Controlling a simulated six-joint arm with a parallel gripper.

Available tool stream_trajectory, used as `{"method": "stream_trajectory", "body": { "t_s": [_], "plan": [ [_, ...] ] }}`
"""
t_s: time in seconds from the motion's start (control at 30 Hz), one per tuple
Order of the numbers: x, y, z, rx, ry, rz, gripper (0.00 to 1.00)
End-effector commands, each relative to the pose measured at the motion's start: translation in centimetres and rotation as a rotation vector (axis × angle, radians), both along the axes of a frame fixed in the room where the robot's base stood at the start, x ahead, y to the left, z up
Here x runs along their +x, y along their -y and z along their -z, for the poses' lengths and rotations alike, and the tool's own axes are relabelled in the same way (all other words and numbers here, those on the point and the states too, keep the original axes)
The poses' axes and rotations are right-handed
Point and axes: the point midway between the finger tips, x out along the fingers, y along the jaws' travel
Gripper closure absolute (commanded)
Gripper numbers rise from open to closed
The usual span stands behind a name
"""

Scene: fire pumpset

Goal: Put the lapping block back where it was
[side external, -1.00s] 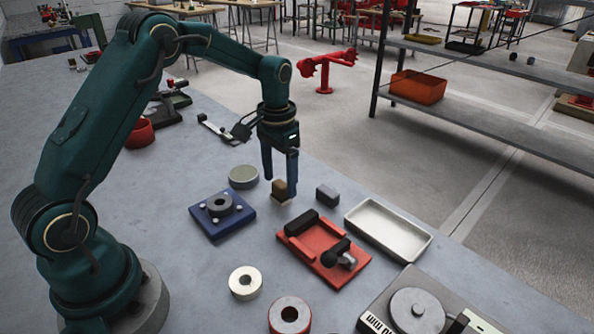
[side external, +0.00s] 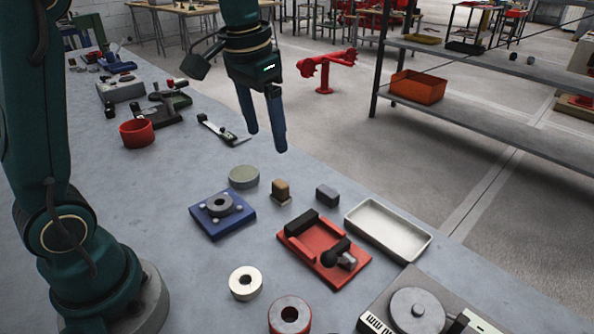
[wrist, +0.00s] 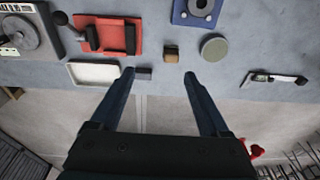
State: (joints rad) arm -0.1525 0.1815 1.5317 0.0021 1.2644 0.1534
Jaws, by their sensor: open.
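A small brown block (side external: 280,187), which looks like the lapping block, stands upright on a thin tan pad (side external: 284,202) on the grey bench. It also shows in the wrist view (wrist: 172,56). A dark grey block (side external: 327,195) sits to its right, and a round grey-green disc (side external: 243,177) to its left. My gripper (side external: 267,141) is open and empty, raised above and behind the brown block, with its fingers apart. In the wrist view my gripper (wrist: 158,72) has nothing between its fingertips.
A blue fixture with a ring (side external: 223,213), a red fixture (side external: 325,252) and a pale empty tray (side external: 388,230) surround the blocks. Two rings (side external: 245,283) (side external: 289,315) and a scale-like device (side external: 418,310) lie nearer. A caliper-like tool (side external: 222,131) lies behind. Bench edge runs behind the tray.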

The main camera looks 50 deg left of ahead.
Motion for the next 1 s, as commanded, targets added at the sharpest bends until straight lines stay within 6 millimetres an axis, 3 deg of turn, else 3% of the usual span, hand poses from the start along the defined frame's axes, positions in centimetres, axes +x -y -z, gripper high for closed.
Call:
{"method": "stream_trajectory", "body": {
  "t_s": [0.2, 0.5, 0.7, 0.97, 1.0],
  "plan": [
    [-5.6, 2.3, -1.3, 0.002, 0.132, 0.004, 0.21],
    [-12.0, 4.2, 0.7, -0.016, 0.284, 0.006, 0.21],
    [-13.7, 4.5, 2.0, -0.026, 0.328, 0.006, 0.21],
    [-13.8, 4.6, 2.2, -0.027, 0.331, 0.005, 0.21],
    [-13.8, 4.6, 2.2, -0.027, 0.331, 0.005, 0.17]
  ]
}}
